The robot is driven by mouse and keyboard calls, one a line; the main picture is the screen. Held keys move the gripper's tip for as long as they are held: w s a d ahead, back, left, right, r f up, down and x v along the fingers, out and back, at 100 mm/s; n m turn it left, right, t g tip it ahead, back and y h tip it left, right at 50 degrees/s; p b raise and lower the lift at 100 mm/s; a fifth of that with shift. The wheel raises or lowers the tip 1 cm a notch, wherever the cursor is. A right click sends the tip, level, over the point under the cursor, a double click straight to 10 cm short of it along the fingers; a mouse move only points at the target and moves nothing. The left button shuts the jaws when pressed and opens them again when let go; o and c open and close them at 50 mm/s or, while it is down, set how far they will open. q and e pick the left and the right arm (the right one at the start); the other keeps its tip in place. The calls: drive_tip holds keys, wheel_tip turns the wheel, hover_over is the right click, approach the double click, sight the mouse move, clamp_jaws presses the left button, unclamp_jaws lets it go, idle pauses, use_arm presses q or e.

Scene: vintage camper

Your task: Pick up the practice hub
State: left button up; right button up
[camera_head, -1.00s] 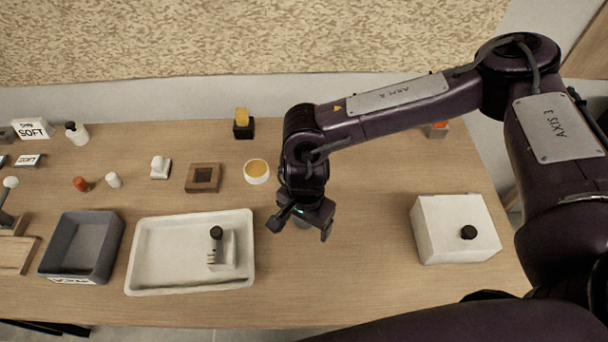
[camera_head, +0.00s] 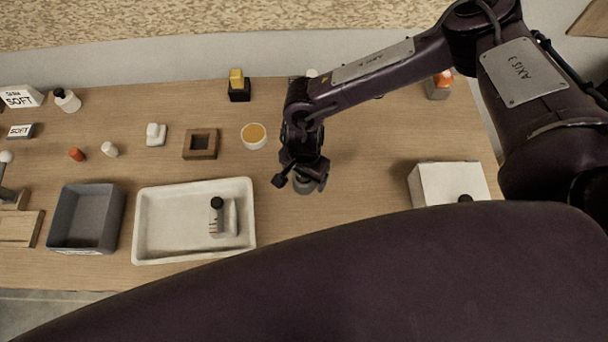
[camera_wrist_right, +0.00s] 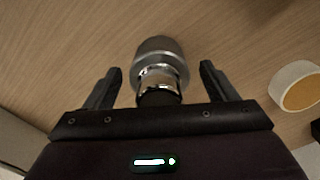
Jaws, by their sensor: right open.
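The practice hub looks to be the grey metal round piece (camera_wrist_right: 158,58) with a shiny collar and dark lower part, seen between the fingers in the right wrist view. In the head view this grey piece (camera_head: 305,186) shows just below my right gripper (camera_head: 301,174), partly hidden by it. In the right wrist view my right gripper (camera_wrist_right: 161,72) is open, with one finger on each side of the piece and gaps on both sides. I cannot tell how far the fingers reach down around it. My left gripper is not in view.
A white tray (camera_head: 150,245) holding a small black-topped device stands left of the right gripper, beside a grey bin (camera_head: 62,230). A cup of amber content (camera_head: 253,136) and a brown square frame (camera_head: 201,144) lie behind. A white box (camera_head: 445,180) stands right.

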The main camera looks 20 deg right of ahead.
drive_tip(key=shift+f, duration=0.5)
drive_tip(key=shift+c, duration=0.3)
drive_tip(key=c, duration=1.2)
drive_tip(key=shift+r, duration=0.1)
drive_tip(key=shift+c, duration=0.6)
